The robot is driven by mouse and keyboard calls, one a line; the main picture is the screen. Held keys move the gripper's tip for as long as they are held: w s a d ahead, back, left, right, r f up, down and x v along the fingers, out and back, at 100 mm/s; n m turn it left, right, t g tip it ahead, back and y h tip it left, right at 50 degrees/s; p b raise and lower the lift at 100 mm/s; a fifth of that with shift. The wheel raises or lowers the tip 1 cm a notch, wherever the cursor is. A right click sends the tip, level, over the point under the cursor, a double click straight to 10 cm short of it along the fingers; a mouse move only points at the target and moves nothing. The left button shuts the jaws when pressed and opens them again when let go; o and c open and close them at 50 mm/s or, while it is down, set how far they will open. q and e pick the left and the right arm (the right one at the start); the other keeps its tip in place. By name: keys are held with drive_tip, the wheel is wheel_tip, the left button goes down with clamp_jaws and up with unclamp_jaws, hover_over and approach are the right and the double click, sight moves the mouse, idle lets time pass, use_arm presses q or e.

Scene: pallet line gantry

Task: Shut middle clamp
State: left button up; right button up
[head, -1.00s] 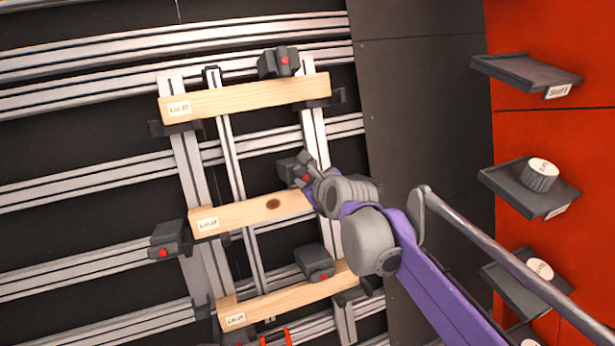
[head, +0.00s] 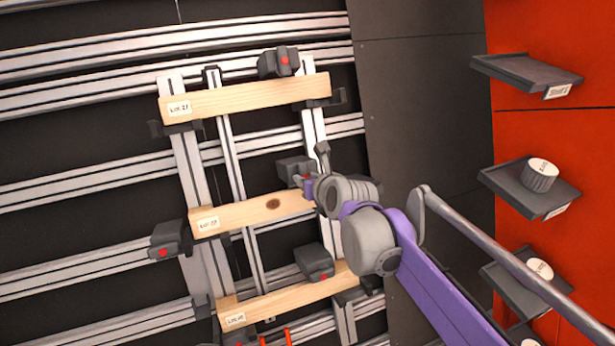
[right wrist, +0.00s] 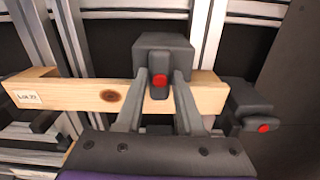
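The middle clamp, a dark grey block (head: 292,169), sits at the upper edge of the middle wooden board (head: 255,212). In the right wrist view the clamp body (right wrist: 163,52) shows above the board (right wrist: 62,92), with a red-marked lever (right wrist: 159,82) at its front. My right gripper (right wrist: 160,78) has its two fingers apart, one on each side of the lever. I cannot tell whether they touch it. In the head view my right gripper (head: 309,181) is at the clamp, partly hidden by my wrist. My left gripper is not in view.
Another dark clamp (right wrist: 246,106) with a red mark is close beside the right finger. Other clamps are at the top board (head: 279,63), the bottom board (head: 315,262) and the left (head: 171,240). Small shelves (head: 526,72) are on the red wall at right.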

drive_tip(key=shift+o, duration=1.3)
drive_tip(key=shift+s, duration=0.1)
drive_tip(key=p+v, duration=0.3)
drive_tip(key=v, duration=0.6)
